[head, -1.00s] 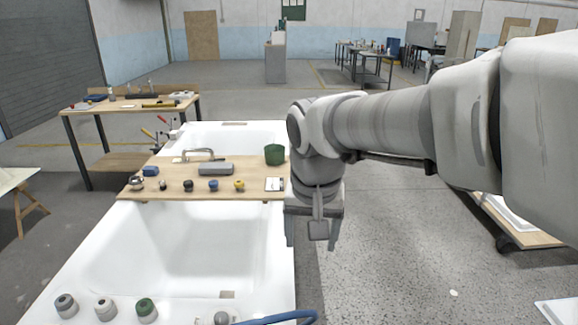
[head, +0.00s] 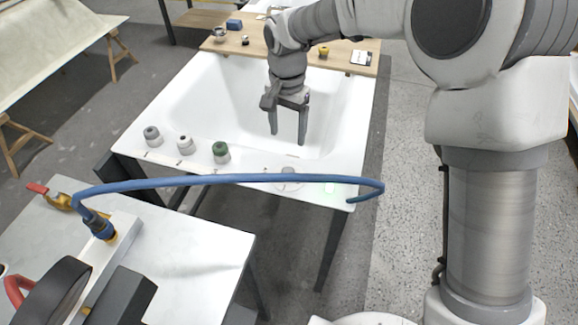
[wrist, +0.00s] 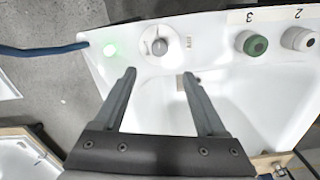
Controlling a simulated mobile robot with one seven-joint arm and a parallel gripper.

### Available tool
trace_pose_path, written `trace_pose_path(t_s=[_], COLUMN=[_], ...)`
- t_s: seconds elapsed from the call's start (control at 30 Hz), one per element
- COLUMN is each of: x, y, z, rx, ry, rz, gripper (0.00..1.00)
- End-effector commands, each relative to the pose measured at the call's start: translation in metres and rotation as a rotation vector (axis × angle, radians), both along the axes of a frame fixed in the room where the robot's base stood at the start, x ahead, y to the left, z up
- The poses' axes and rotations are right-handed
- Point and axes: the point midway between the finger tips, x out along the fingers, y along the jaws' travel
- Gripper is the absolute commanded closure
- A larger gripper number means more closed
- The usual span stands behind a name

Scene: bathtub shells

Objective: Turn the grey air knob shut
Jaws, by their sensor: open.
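The grey air knob (wrist: 159,46) sits on a round white dial on the white bathtub's (head: 145,107) near rim. In the head view the blue hose crosses in front of the dial (head: 287,187), and the knob's angle is hard to read there. In the wrist view the knob lies just beyond my gripper's fingertips, centred between them. My gripper (head: 288,138) points down over the tub basin, behind the rim, with its two fingers apart and nothing between them. It also shows in the wrist view (wrist: 158,73).
A blue hose (head: 230,179) arches across the near rim. A green light (wrist: 111,51) glows beside the dial. Grey (head: 152,135), white (head: 185,144) and green (head: 221,152) knobs stand along the rim. A wooden board (head: 345,58) with small parts lies across the tub's far side.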

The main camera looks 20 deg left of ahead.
Motion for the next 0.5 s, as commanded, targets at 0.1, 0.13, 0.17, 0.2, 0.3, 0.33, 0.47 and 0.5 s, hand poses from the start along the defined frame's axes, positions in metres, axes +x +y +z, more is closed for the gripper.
trace_pose_path(t_s=[0.1, 0.13, 0.17, 0.2, 0.3, 0.33, 0.47, 0.5], x=[-0.001, -0.001, -0.001, -0.001, -0.001, -0.001, -0.001, -0.001], y=[-0.001, -0.001, -0.001, -0.001, -0.001, -0.001, -0.001, -0.001], z=[-0.030, -0.036, -0.043, -0.052, -0.074, -0.080, -0.106, -0.112], rx=[-0.002, -0.003, -0.003, -0.004, -0.002, -0.002, -0.002, -0.002], ry=[0.004, 0.004, 0.004, 0.004, 0.005, 0.004, 0.004, 0.003], rz=[0.001, 0.001, 0.001, 0.001, 0.001, 0.001, 0.000, 0.000], gripper=[0.26, 0.26, 0.26, 0.26, 0.26, 0.26, 0.26, 0.26])
